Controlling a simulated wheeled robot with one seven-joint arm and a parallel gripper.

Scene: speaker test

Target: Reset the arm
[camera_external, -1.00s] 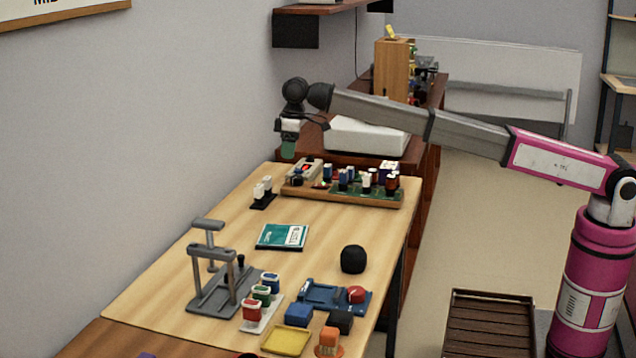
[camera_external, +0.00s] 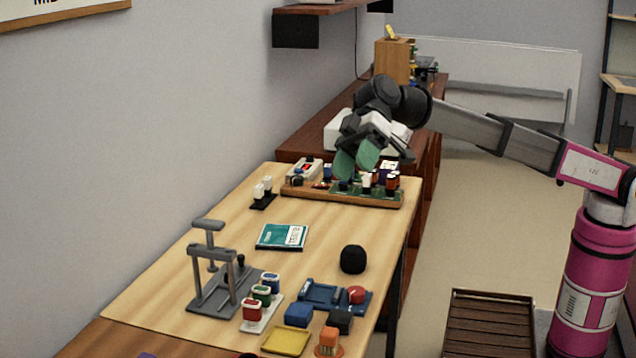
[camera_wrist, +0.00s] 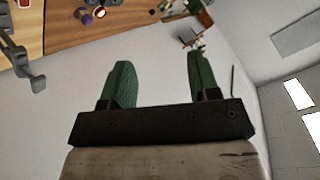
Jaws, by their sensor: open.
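My gripper (camera_external: 357,162) has green fingertips and hangs in the air above the far end of the wooden table (camera_external: 215,262), over the wooden tray (camera_external: 295,192) in the external view. In the wrist view my gripper (camera_wrist: 157,82) is open, with its two green fingers apart and nothing between them. Behind the fingers there is pale wall, with the table edge at the upper left. My arm reaches in from the right, and my gripper hides part of the white box behind it.
The tray holds several small coloured pieces. A grey stand (camera_external: 222,285), a teal booklet (camera_external: 283,236), a black ball (camera_external: 353,259), a blue holder (camera_external: 322,293) and a yellow tray (camera_external: 286,341) are on the table. A slatted brown stool (camera_external: 487,325) stands on the floor at right.

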